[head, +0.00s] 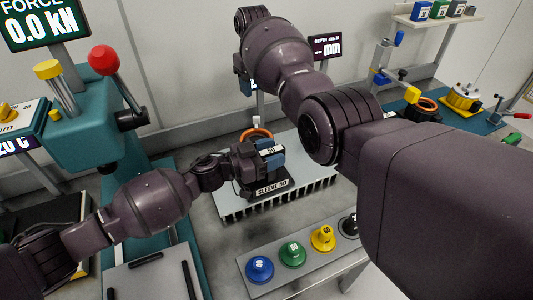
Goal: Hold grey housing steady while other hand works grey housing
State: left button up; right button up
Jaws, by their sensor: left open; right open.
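I cannot make out the grey housing for certain. A pale grey block with a finned front edge (237,204) lies in the middle, and I cannot tell whether it is the housing. My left gripper (273,153) is open above this block, over a dark stand labelled "SLEEVE 50" (272,188). A small tag reading "50" shows between its blue-grey fingers; I cannot tell whether they touch anything. An orange ring (257,133) shows just behind the gripper.
A teal press with a red ball knob (103,60) stands at the left. A grey rack (252,262) in front holds blue, green, yellow and black knobs. At the back right, a teal mat (481,122) carries a yellow fixture (462,97). My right arm hides much of the right side.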

pick_arm(q)
jog(key=shift+c, duration=0.3)
grip_shut()
dwell(1.0)
